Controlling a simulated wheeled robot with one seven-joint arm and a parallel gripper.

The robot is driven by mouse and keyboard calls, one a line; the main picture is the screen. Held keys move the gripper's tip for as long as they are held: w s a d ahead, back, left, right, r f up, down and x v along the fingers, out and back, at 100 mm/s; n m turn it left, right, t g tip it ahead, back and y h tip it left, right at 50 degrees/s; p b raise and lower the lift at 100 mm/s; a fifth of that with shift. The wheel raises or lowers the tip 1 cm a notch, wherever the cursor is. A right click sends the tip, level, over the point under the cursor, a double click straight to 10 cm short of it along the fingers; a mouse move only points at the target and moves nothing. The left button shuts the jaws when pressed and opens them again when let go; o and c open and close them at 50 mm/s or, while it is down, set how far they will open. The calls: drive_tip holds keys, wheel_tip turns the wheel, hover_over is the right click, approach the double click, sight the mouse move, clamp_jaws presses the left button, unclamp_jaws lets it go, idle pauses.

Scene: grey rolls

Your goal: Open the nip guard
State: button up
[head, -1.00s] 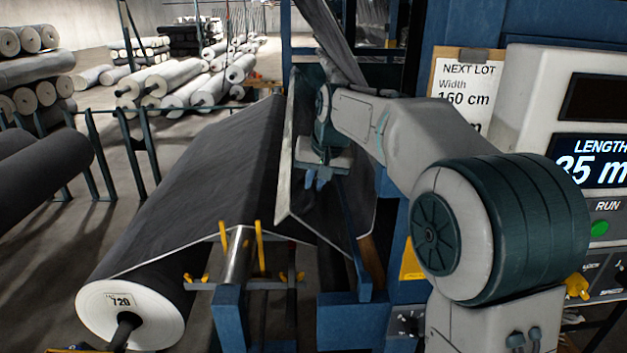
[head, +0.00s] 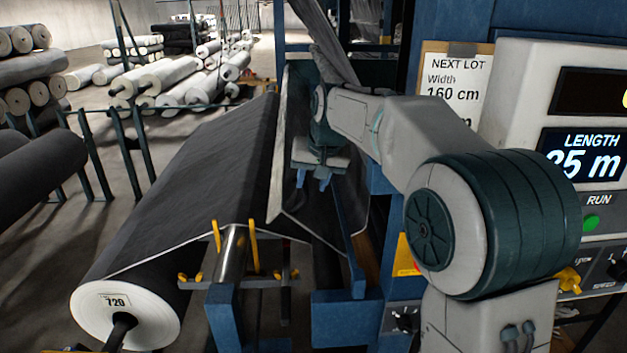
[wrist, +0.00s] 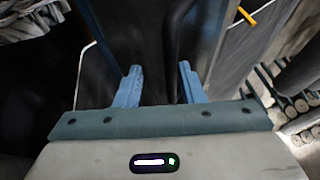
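My gripper (head: 312,182) hangs fingers-down over the machine's feed side, with two blue fingers spread and nothing seen between them. Behind and below it is a dark sloping panel with a pale edge (head: 300,212); it may be the nip guard, but I cannot tell for sure. In the wrist view my gripper (wrist: 160,70) is open, and a dark curved bar (wrist: 178,40) shows beyond the fingertips, slightly right of centre. I cannot tell whether a finger touches anything. My wrist and arm hide part of the machine.
A dark fabric web (head: 200,165) rises from a roll labelled 720 (head: 125,312) at the lower left. Blue machine frame (head: 345,322) stands below my gripper. A control box (head: 585,150) with a green button is at the right. Stored rolls (head: 185,80) lie at the back left.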

drive_tip(key=shift+r, duration=0.1)
drive_tip(key=v, duration=1.3)
drive_tip(key=shift+r+b, duration=0.35)
drive_tip(key=shift+b, duration=0.05)
drive_tip(key=shift+s+d, duration=0.1)
drive_tip(key=shift+s, duration=0.1)
